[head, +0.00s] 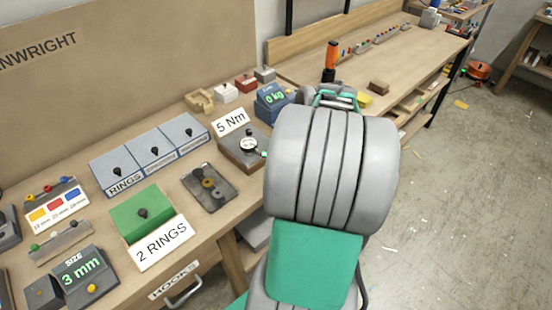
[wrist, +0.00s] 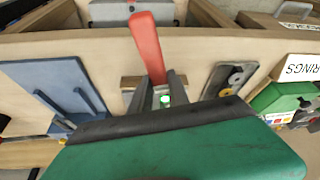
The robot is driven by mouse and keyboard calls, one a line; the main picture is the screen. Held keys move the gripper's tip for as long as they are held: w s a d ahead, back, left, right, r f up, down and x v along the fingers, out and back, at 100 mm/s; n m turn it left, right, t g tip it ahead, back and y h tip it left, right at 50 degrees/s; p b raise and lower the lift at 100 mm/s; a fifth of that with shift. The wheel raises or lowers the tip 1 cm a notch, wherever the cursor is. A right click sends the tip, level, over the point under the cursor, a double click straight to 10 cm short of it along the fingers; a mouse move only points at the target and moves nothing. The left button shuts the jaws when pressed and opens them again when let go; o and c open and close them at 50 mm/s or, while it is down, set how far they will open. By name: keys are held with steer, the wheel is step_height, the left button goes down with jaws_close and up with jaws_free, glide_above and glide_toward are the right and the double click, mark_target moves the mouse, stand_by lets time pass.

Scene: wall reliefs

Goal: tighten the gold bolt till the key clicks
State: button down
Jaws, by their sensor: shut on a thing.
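My gripper (head: 336,98) is shut on the key, whose orange-red handle (head: 331,56) stands up above it. In the wrist view the key's red handle (wrist: 147,45) leans out from between my fingers (wrist: 161,92), with a small green light below it. The gold bolt (head: 208,183) is on a dark plate (head: 220,196) on the bench, to the left of my arm and apart from my gripper. The plate also shows at the right in the wrist view (wrist: 244,70). The key's working end is hidden.
A box with a round dial (head: 235,158) stands behind the plate, with a "5 Nm" sign (head: 231,121). A green box (head: 136,226) and grey lidded boxes (head: 154,152) are at the left. A blue scale (head: 272,108) is beyond. My arm hides part of the bench.

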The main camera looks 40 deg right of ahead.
steer(key=shift+r, duration=0.1)
steer(key=shift+r+p, duration=1.85)
steer(key=shift+r, duration=0.7)
